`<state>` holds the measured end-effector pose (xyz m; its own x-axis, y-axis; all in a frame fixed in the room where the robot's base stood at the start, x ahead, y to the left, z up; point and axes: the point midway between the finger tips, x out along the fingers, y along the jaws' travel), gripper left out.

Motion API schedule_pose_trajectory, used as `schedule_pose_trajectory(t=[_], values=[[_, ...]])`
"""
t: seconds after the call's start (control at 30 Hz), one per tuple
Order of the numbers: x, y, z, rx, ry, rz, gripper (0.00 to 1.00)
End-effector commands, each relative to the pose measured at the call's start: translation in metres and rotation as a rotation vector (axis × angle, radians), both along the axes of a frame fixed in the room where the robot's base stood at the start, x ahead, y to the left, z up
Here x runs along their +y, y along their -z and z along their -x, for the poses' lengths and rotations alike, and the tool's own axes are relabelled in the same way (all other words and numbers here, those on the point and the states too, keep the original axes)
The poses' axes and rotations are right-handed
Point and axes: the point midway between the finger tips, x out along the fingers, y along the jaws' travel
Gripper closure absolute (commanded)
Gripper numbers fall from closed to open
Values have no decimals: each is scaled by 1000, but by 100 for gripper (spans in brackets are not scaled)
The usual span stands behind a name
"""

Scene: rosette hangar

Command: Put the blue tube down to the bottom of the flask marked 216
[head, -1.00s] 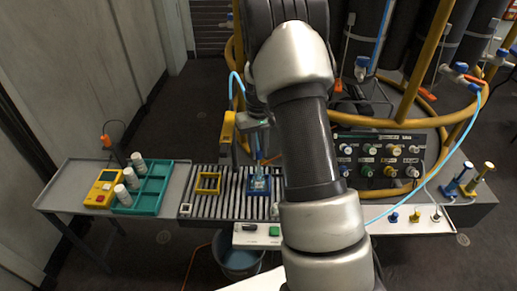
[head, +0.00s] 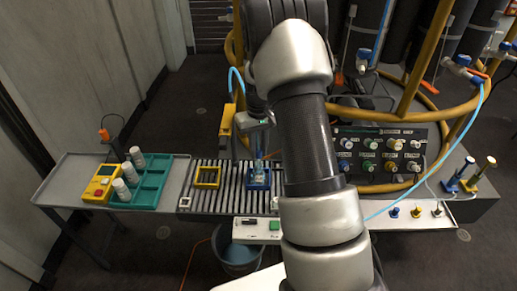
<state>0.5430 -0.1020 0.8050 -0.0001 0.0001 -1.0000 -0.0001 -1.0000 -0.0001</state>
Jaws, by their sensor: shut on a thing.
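The blue tube (head: 236,78) arcs down from behind my arm toward my gripper (head: 259,156). My gripper points down over the roller conveyor and is shut on the tube. A small clear flask (head: 259,172) stands in a blue square holder (head: 259,186) on the rollers, directly below my gripper. The tube's lower end is too small to make out, so I cannot tell how deep it is in the flask. No number is readable on the flask.
An empty yellow frame (head: 207,177) sits on the rollers to the left. A teal rack (head: 150,188) with white bottles and a yellow device (head: 101,187) stand on the left table. A knob panel (head: 382,152) is at right. A bucket (head: 240,257) stands below.

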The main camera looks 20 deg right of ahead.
Motion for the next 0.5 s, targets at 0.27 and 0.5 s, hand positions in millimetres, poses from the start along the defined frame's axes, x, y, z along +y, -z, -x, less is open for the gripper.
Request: schedule_pose_trajectory(t=[0.27, 0.5], values=[[0, 6, 0, 0, 0, 0, 98], [0, 6, 0, 0, 0, 0, 73]])
